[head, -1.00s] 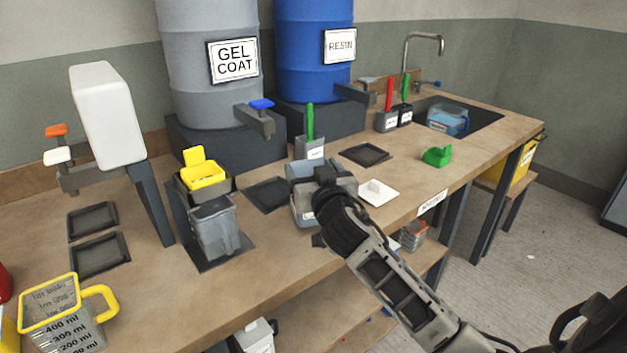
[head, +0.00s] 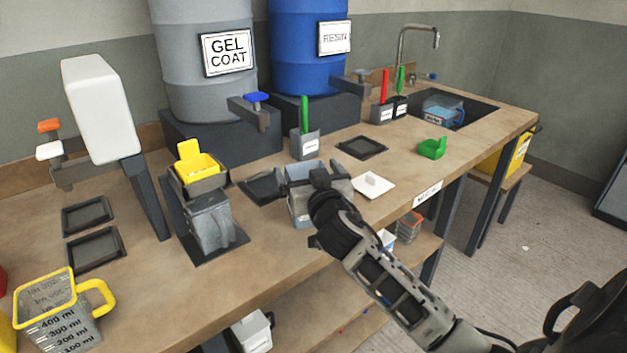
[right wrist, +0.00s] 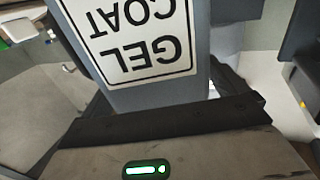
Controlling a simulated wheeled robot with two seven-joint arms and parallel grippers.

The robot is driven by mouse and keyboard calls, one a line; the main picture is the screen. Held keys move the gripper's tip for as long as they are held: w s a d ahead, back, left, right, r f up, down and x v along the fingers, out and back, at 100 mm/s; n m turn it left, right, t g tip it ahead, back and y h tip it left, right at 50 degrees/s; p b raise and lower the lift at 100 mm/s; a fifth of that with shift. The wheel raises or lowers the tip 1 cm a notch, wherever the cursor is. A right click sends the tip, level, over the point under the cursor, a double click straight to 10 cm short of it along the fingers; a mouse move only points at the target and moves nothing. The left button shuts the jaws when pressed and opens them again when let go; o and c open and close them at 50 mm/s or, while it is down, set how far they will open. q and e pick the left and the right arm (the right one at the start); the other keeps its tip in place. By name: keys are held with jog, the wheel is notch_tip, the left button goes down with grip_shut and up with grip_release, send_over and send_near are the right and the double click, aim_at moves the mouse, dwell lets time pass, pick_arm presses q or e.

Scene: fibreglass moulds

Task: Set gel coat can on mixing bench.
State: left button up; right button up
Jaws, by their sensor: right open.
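The gel coat can (head: 298,208) is a grey, box-shaped container. It stands upright near the front edge of the mixing bench (head: 270,268), between a dark square tray and a white lid. In the right wrist view the can (right wrist: 203,60) is very close and its GEL COAT label appears upside down. My right gripper (head: 321,181) is at the can's near right side and top, with its jaws open. It covers part of the can, and I cannot tell whether it touches it. My left gripper is out of view.
A white lid (head: 373,185) lies right of the can, and a dark tray (head: 262,186) lies left of it. A grey cup with a green handle (head: 305,142) stands behind. A grey pitcher (head: 210,225) and a measuring jug (head: 60,310) stand left. A green piece (head: 433,148) lies right.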

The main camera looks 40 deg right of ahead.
pick_arm(q)
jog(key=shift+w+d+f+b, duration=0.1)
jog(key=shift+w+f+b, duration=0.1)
jog(key=shift+b, duration=0.75)
pick_arm(e)
jog(key=v, duration=1.2)
jog(key=shift+r, duration=0.2)
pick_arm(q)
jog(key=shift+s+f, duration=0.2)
